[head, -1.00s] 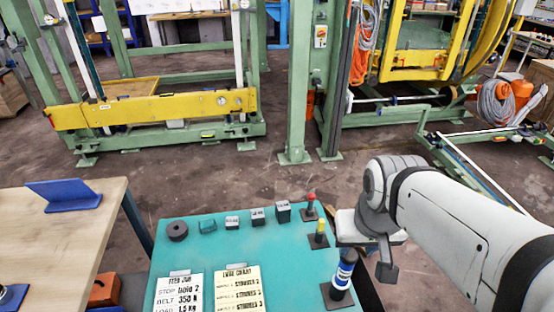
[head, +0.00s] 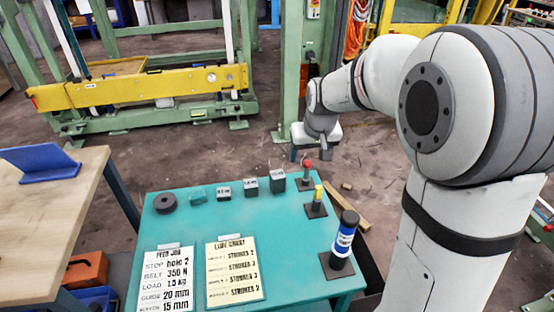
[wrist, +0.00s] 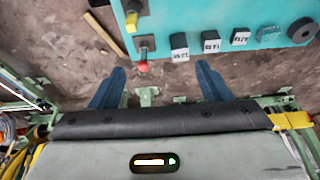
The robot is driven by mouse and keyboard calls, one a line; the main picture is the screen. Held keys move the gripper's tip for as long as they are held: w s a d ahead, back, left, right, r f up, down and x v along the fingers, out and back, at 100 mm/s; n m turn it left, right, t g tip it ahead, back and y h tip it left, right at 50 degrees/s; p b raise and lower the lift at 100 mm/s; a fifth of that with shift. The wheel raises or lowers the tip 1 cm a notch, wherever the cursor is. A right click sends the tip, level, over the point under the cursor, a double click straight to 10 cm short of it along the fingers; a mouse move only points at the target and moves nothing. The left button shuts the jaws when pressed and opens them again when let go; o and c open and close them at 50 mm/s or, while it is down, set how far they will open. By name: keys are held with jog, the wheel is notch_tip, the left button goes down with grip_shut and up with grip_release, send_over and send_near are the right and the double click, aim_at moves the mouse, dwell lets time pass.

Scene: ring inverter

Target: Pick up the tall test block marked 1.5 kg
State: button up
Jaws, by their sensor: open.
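Three dark test blocks with pale labels stand in a row near the far edge of the teal table: a tall one (head: 277,182), a middle one (head: 250,187) and a low one (head: 223,194). In the wrist view the tall one (wrist: 180,47), the middle one (wrist: 211,42) and the low one (wrist: 240,37) show upside down. Their labels are too small to read surely. My gripper (head: 294,153) is open and empty, beyond the table's far edge near the tall block. Its blue fingers (wrist: 160,82) are spread apart over the floor in the wrist view.
A red-topped post (head: 307,168), a yellow-topped post (head: 317,196) and a blue-white bottle (head: 344,240) line the table's right side. A teal piece (head: 197,196) and dark roller (head: 165,203) stand left of the blocks. Two cards lie in front. A wooden bench (head: 60,215) is at left.

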jog(key=b, duration=0.4)
send_near(277, 173)
jog(key=s+d+r, duration=0.2)
jog(key=s+d, duration=0.1)
jog(key=shift+n+y, duration=0.3)
jog(key=shift+n, duration=0.3)
jog(key=w+a+f, duration=0.1)
jog(key=f, duration=0.1)
jog(key=w+a+f+b, duration=0.1)
jog(key=w+f, duration=0.1)
jog(key=f, duration=0.1)
jog(key=w+a+f, duration=0.1)
jog(key=w+f, duration=0.1)
jog(key=f, duration=0.1)
jog(key=shift+a+f+b, duration=0.1)
jog(key=shift+f+b, duration=0.05)
jog(key=shift+b, duration=0.25)
jog(key=x, duration=0.5)
jog(key=shift+f+b, duration=0.3)
jog(key=shift+b, duration=0.1)
jog(key=shift+c, duration=0.4)
grip_shut()
jog(key=shift+w+r+t, duration=0.15)
jog(key=shift+r+t, duration=0.05)
jog(key=shift+t, duration=0.1)
